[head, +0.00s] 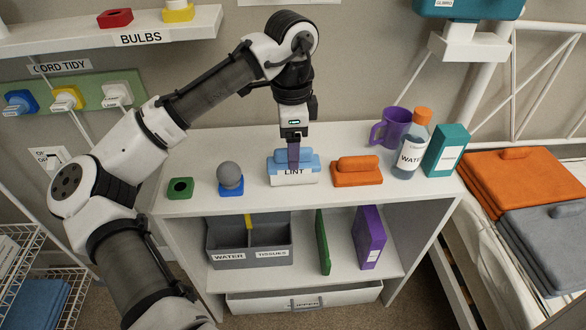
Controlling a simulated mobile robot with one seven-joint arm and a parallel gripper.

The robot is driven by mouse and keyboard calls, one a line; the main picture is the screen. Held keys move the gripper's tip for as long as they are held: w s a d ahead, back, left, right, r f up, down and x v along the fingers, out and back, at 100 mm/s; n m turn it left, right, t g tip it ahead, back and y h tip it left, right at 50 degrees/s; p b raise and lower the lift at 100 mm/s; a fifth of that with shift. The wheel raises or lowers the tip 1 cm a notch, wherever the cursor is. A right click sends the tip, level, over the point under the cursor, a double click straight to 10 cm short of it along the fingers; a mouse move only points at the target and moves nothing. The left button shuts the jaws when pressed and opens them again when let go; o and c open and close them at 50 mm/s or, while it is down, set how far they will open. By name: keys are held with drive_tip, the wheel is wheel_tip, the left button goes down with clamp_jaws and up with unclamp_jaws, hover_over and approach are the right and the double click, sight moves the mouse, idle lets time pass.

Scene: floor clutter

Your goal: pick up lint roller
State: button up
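A blue and white block-shaped thing marked LINT (306,176) lies on the top of the white shelf unit (240,145), near its middle. I take it for the lint roller. My gripper (293,158) points straight down at it from above, with its tip in front of the blue upper part. A dark purple-grey strip shows at the gripper's tip. The fingers are seen narrow and edge-on, so I cannot tell whether they are open, shut or touching the blue part.
An orange block (357,177) lies close on the right. A grey ball on a blue base (230,176) and a green block (180,188) stand on the left. A purple mug (396,124), a water bottle (408,155) and a teal box (445,150) stand at the back right.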

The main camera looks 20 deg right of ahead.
wheel_tip(320, 180, down, 6)
drive_tip(key=shift+d+r+b, duration=0.1)
drive_tip(key=shift+d+b, duration=0.05)
drive_tip(key=shift+b, duration=0.25)
drive_tip(key=c, duration=1.1)
